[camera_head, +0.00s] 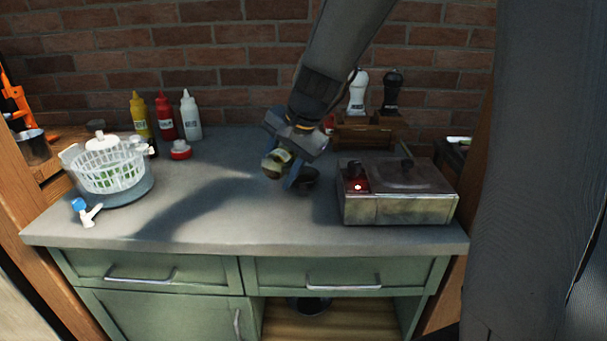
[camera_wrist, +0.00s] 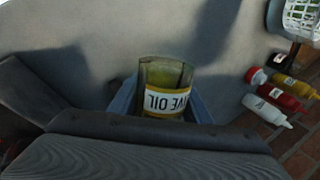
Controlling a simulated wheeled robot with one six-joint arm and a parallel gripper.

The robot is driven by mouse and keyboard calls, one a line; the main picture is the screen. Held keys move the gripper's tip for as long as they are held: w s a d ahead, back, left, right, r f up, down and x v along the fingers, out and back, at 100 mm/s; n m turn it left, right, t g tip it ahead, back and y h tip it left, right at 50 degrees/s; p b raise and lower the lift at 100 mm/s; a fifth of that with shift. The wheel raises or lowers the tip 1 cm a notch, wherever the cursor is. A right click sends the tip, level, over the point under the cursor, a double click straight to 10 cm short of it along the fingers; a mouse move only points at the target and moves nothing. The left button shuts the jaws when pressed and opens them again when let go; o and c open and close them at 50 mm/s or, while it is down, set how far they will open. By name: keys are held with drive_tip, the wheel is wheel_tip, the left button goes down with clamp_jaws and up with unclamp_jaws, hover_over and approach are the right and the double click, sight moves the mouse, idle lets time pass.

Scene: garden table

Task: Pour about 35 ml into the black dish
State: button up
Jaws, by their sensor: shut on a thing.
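My gripper (camera_head: 287,168) is shut on a bottle of olive oil (camera_head: 275,161) and holds it above the grey counter, tilted well over. In the wrist view the greenish bottle (camera_wrist: 166,76) shows its white and yellow label upside down between the blue fingers. The black dish (camera_head: 308,181) stands on the counter just right of the bottle, partly hidden behind a finger. I cannot make out the dish in the wrist view. I cannot tell whether oil is flowing or how much is in the dish.
A metal burner box (camera_head: 398,192) stands close on the right. Behind are a wooden caddy (camera_head: 366,134), a white mill (camera_head: 358,92) and a dark mill (camera_head: 392,90). Sauce bottles (camera_head: 164,116) and a white basket (camera_head: 108,168) stand left. The counter's front middle is clear.

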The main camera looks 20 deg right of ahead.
drive_tip(key=shift+s+r+t+h+p, duration=0.1)
drive_tip(key=shift+r+t+h+p, duration=0.5)
drive_tip(key=shift+p, duration=0.55)
drive_tip(key=p, duration=0.3)
drive_tip(key=shift+d+n+h, duration=0.1)
drive_tip(key=shift+n+h, duration=0.2)
drive_tip(key=shift+w+t+p, duration=0.2)
drive_tip(key=shift+t+p, duration=0.1)
drive_tip(key=shift+t, duration=0.1)
drive_tip(key=shift+f, duration=0.2)
drive_tip(key=shift+d+r+p, duration=0.1)
drive_tip(key=shift+r+p, duration=0.05)
drive_tip(key=shift+p, duration=0.6)
drive_tip(key=p, duration=0.4)
drive_tip(key=t+h+p, duration=0.1)
drive_tip(key=p, duration=0.4)
drive_tip(key=shift+w+d+r, duration=0.2)
drive_tip(key=shift+w+r, duration=0.05)
drive_tip(key=shift+n+p, duration=0.3)
drive_tip(key=shift+p, duration=0.25)
drive_tip(key=shift+w+d+r+t+h+p, duration=0.15)
drive_tip(key=shift+w+d+t+h+p, duration=0.15)
drive_tip(key=shift+t+h+p, duration=0.25)
